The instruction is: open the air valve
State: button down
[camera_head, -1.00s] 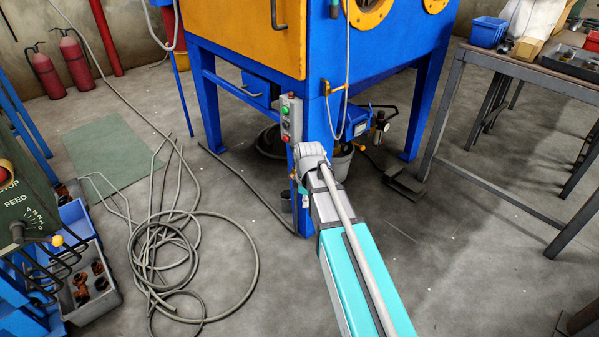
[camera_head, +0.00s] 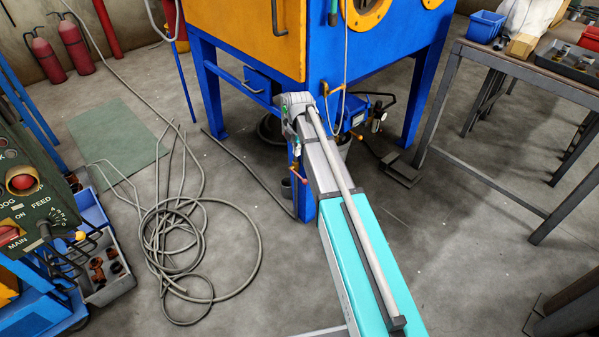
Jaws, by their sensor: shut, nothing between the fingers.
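A small thin red lever (camera_head: 305,176), which may be the air valve's handle, shows at the front leg of the blue cabinet (camera_head: 365,45), just left of my arm. Any contact with the lever cannot be seen.
A loose grey hose (camera_head: 200,235) lies coiled on the floor at left. A green control panel (camera_head: 30,195) and a grey bin (camera_head: 110,285) stand at the left edge. A metal workbench (camera_head: 500,62) stands at right.

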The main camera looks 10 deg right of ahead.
jog(key=shift+f, duration=0.25)
jog(key=b, duration=1)
send_over(298, 176)
jog(key=s+a, duration=0.1)
jog(key=s, duration=0.2)
notch_tip(298, 176, down, 10)
jog(key=shift+w+d+f+b, duration=0.35)
jog(key=shift+w+f+b, duration=0.1)
jog(key=shift+f+b, duration=0.35)
jog(key=shift+w+d+f+b, duration=0.4)
jog(key=shift+f+b, duration=0.25)
jog(key=shift+b, duration=0.2)
jog(key=shift+d+f, duration=0.15)
jog(key=shift+t, duration=0.3)
